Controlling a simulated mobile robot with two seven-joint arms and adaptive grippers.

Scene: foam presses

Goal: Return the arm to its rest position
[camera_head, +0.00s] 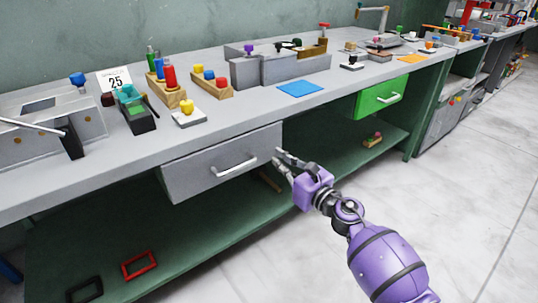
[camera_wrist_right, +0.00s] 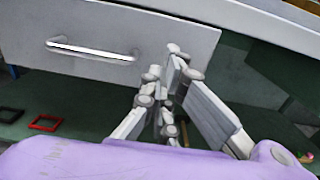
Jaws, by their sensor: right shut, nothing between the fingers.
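My right gripper (camera_head: 283,160) is shut and empty. In the head view it is in front of the bench, beside the right end of the grey drawer (camera_head: 215,172). In the right wrist view its fingertips (camera_wrist_right: 172,62) meet near the lower right corner of the drawer front (camera_wrist_right: 165,40). The drawer's silver handle (camera_head: 234,166) is to the left of the fingers and apart from them; it also shows in the wrist view (camera_wrist_right: 92,50). My left gripper does not show in either view.
The grey bench top (camera_head: 240,118) carries a blue mat (camera_head: 300,89), wooden peg holders (camera_head: 212,88) and grey press blocks. A green drawer (camera_head: 380,96) is farther right. A red frame (camera_head: 139,265) and a black frame (camera_head: 85,290) lie on the lower shelf. The floor (camera_head: 480,200) at right is clear.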

